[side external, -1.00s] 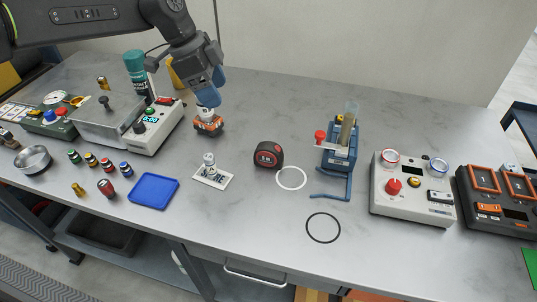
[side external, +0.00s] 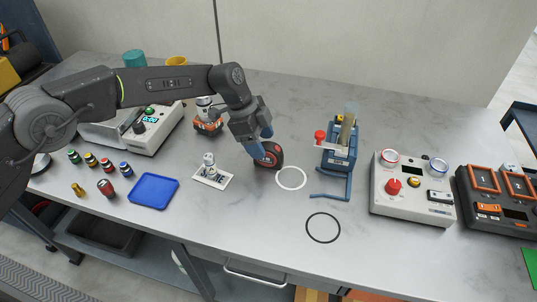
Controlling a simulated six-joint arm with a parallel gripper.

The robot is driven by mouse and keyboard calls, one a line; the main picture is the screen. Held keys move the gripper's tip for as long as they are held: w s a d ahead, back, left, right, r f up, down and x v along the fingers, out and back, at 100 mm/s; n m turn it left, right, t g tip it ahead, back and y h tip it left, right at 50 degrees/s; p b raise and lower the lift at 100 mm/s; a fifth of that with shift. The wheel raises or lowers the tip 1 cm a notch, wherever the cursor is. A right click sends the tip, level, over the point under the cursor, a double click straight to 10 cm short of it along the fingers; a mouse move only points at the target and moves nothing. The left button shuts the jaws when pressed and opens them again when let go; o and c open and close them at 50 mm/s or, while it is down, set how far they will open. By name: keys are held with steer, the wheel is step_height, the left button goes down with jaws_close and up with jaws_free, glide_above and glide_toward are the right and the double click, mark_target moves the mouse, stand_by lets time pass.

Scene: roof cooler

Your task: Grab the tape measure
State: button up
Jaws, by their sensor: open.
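The tape measure (side external: 276,154), black with a red face, stands on the grey table in the middle of the side external view. My gripper (side external: 262,148) is lowered over it, with blue fingertips pointing down. The fingers are open, one in front of the tape measure's left part and one by its top. My gripper hides part of the tape measure, and I cannot tell whether the fingers touch it.
A white ring (side external: 291,178) lies just right of the tape measure, and a black ring (side external: 323,228) lies nearer the front. A blue rack (side external: 339,155) stands to the right. A small white plate with a fitting (side external: 212,177) and a blue tray (side external: 153,191) are to the left.

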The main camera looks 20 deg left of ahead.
mark_target(269, 155)
steer(key=x, duration=0.5)
steer(key=shift+f, duration=0.15)
steer(key=c, duration=1.2)
